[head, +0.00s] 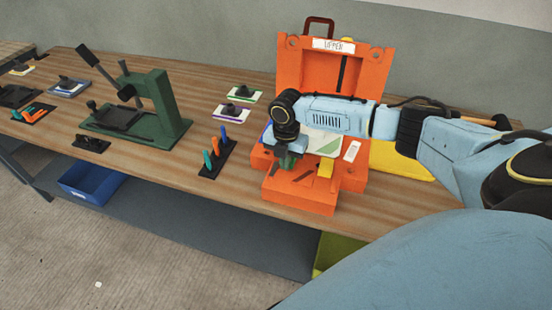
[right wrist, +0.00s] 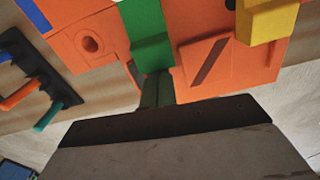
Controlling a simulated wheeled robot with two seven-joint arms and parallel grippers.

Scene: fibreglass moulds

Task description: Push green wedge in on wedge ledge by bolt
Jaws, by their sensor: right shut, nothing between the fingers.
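The orange mould (head: 290,70) stands open on the bench, its raised half labelled UPPER. The green wedge (right wrist: 150,30) shows in the right wrist view as a bright green strip in the lower half's front. My right gripper (right wrist: 156,76) is shut and empty. Its fingertips are at the near end of the green wedge; I cannot tell whether they touch. In the head view my right gripper (head: 286,163) hangs over the mould's front left and hides the wedge. A round recess (right wrist: 91,44) lies left of the wedge; no bolt is clearly visible. My left gripper is out of view.
A yellow wedge (head: 325,168) sits to the right on the mould; it also shows in the right wrist view (right wrist: 264,22). A black rack (head: 216,160) with coloured pegs stands close left. A green press (head: 140,115) is farther left. Bare wood lies between them.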

